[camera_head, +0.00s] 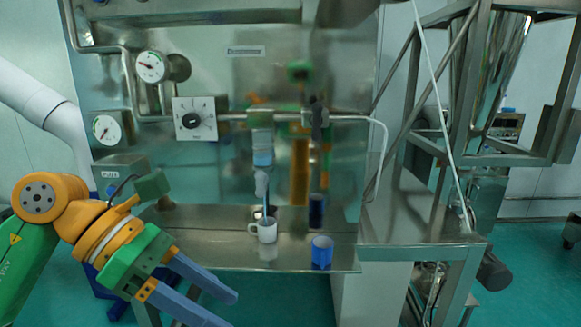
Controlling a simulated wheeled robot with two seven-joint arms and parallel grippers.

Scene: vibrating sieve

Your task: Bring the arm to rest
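My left arm, green and orange, comes in from the left. Its gripper (232,311) has two blue-grey fingers spread apart with nothing visible between them. The fingers point down and to the right, in front of the metal shelf, and the lower one reaches the bottom edge of the picture. The gripper is apart from the white mug and the blue cup. My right gripper is not in view.
A white mug (267,233) and a blue cup (322,253) stand upright on the metal shelf (220,252). Gauges (150,66) and a dial (192,120) are on the reflective back panel. A metal frame (408,200) stands at right. Green floor (275,300) lies in front.

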